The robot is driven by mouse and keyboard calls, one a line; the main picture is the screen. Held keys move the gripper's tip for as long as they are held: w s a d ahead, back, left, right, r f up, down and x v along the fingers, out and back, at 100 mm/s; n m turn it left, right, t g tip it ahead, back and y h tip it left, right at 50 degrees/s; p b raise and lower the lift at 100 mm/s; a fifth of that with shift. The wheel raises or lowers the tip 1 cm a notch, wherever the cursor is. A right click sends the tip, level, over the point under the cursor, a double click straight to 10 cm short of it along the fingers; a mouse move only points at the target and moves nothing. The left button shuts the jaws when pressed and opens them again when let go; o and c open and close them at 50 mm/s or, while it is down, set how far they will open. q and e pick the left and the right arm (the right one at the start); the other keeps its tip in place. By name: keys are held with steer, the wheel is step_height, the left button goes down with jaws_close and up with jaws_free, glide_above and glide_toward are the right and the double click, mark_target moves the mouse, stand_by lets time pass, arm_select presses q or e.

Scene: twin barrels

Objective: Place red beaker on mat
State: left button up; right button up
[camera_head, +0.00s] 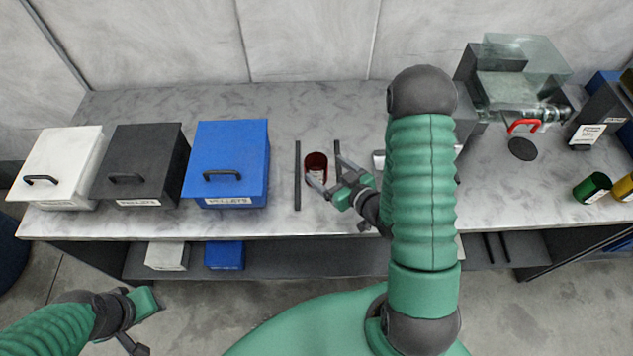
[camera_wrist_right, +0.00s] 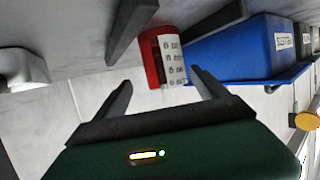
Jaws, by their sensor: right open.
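The red beaker (camera_head: 316,161) stands on the grey counter between two dark bars. In the right wrist view the beaker (camera_wrist_right: 153,62) shows a white label with printed marks. My right gripper (camera_head: 328,175) is open at the beaker's near right side. In the wrist view its fingers (camera_wrist_right: 160,84) are spread on either side of the beaker's near end, with gaps visible; it is not gripped. A dark round mat (camera_head: 523,149) lies bare on the counter at the right. My left gripper (camera_head: 138,320) is low at the left, away from the counter; its jaw state is unclear.
White (camera_head: 62,160), black (camera_head: 143,160) and blue (camera_head: 230,155) lidded boxes stand left of the beaker. A glass-topped apparatus (camera_head: 515,75) with a red handle (camera_head: 523,125) stands behind the mat. Green (camera_head: 592,187) and yellow (camera_head: 624,187) beakers are at far right. My right arm hides the counter's middle.

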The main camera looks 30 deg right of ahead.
mark_target(311, 161)
steer(key=w+b, duration=0.1)
steer(key=f+b, duration=0.1)
steer(key=b, duration=0.1)
steer(key=shift+w+f, duration=0.2)
steer(key=shift+w, duration=0.15)
steer(key=shift+w+a+r, duration=0.15)
steer(key=shift+w+a, duration=0.05)
steer(key=shift+w+a+r, duration=0.1)
steer(key=shift+w+a, duration=0.05)
steer(key=shift+w, duration=0.05)
steer(key=x, duration=0.5)
steer(key=shift+a, duration=0.35)
steer(key=shift+d, duration=0.15)
steer(key=shift+c, duration=0.5)
steer(key=c, duration=1)
arm_select(q)
step_height(311, 161, down, 4)
steer(key=shift+s+a+f, duration=0.15)
steer(key=shift+f, duration=0.1)
arm_select(e)
steer(key=c, duration=0.5)
